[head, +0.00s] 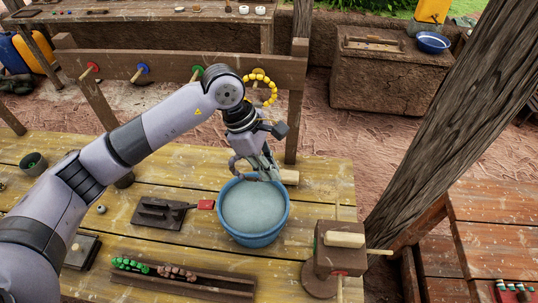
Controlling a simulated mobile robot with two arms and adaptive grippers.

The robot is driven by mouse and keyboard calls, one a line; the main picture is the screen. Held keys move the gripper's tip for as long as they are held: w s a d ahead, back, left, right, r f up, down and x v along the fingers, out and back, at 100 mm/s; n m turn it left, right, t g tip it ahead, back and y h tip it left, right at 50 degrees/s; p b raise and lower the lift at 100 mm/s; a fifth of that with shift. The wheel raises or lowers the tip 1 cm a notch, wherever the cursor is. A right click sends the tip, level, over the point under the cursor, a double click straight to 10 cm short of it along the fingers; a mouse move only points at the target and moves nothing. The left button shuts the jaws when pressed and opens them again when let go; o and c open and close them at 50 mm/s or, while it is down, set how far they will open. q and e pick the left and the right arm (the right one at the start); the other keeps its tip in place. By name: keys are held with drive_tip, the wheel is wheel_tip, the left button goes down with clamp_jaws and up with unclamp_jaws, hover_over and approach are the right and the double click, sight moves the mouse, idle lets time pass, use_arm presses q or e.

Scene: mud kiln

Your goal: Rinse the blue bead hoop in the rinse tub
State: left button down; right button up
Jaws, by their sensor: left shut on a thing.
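The rinse tub (254,239) is a round blue tub with pale, cloudy water, standing on the yellow plank table. My left gripper (267,178) points down over the tub's far rim. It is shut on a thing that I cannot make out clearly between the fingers. No blue bead hoop shows plainly; at the gripper it is hidden or too small to tell. My right gripper is not in view.
A yellow bead hoop (262,88) hangs on the rail (165,68) behind; the blue peg (141,70) is bare. A block stand (340,250) is right of the tub, a red-handled tool (204,204) left, a bead tray (190,283) in front. A post (440,130) rises at right.

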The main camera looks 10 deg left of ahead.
use_arm(q)
wheel_tip(320, 180, down, 3)
drive_tip(key=shift+s+a+r+b, duration=0.1)
drive_tip(key=shift+s+r+b, duration=0.05)
drive_tip(key=shift+b, duration=0.25)
wheel_tip(320, 180, down, 3)
drive_tip(key=shift+r+b, duration=0.2)
drive_tip(key=shift+b, duration=0.2)
wheel_tip(320, 180, down, 15)
drive_tip(key=b, duration=1.2)
drive_tip(key=shift+f+b, duration=0.1)
drive_tip(key=shift+b, duration=0.3)
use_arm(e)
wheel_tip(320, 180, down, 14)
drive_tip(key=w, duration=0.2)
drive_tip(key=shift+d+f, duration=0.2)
use_arm(q)
drive_tip(key=shift+r, duration=0.4)
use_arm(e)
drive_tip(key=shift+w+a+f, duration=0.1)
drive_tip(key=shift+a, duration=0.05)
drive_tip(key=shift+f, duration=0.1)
